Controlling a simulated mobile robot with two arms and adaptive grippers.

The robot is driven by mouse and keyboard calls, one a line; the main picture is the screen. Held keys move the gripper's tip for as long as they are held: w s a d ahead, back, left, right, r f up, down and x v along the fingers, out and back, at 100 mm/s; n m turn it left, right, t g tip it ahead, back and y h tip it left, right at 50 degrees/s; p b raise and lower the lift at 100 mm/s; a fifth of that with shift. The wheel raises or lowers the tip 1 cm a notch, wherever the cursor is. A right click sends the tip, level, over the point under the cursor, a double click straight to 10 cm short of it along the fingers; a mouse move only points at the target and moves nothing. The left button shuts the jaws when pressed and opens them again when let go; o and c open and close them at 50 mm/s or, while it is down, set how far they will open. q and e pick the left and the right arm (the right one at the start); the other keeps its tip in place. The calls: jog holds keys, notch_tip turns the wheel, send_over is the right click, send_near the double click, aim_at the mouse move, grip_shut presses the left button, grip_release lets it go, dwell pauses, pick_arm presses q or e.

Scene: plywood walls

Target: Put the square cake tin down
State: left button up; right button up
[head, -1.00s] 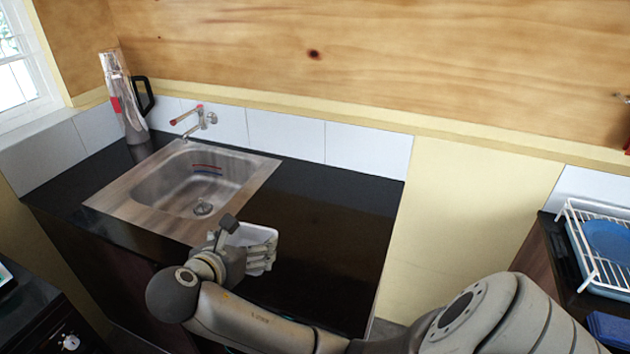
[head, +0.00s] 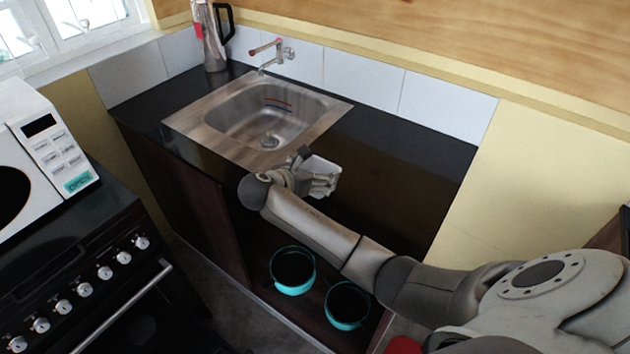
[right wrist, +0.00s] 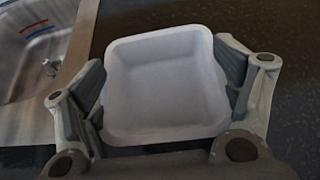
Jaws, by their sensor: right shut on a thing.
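The square cake tin (right wrist: 165,85) is a white, shallow, open tin with rounded corners. In the right wrist view it sits between the two fingers of my right gripper (right wrist: 168,95), which press on its left and right sides. In the head view the tin (head: 322,166) shows at my right gripper (head: 310,176), over the black counter just right of the sink's front corner. I cannot tell whether the tin touches the counter. The tin is empty. My left gripper is not in view.
The black counter (head: 395,150) is clear to the right of the sink (head: 265,115). A flask (head: 211,40) stands in the back left corner. Two teal pots (head: 293,270) sit on the shelf below. A stove (head: 80,270) with a microwave (head: 50,150) is at left.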

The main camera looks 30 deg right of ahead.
aim_at(315, 183)
jog(key=shift+w+d+f, duration=0.25)
jog(key=shift+w+f, duration=0.1)
jog(key=shift+f, duration=0.05)
jog(key=shift+w+f+p, duration=0.1)
jog(key=shift+f+p, duration=0.25)
jog(key=shift+f, duration=1.35)
jog(key=shift+f, duration=0.1)
jog(key=o, duration=0.9)
jog(key=shift+o, duration=0.2)
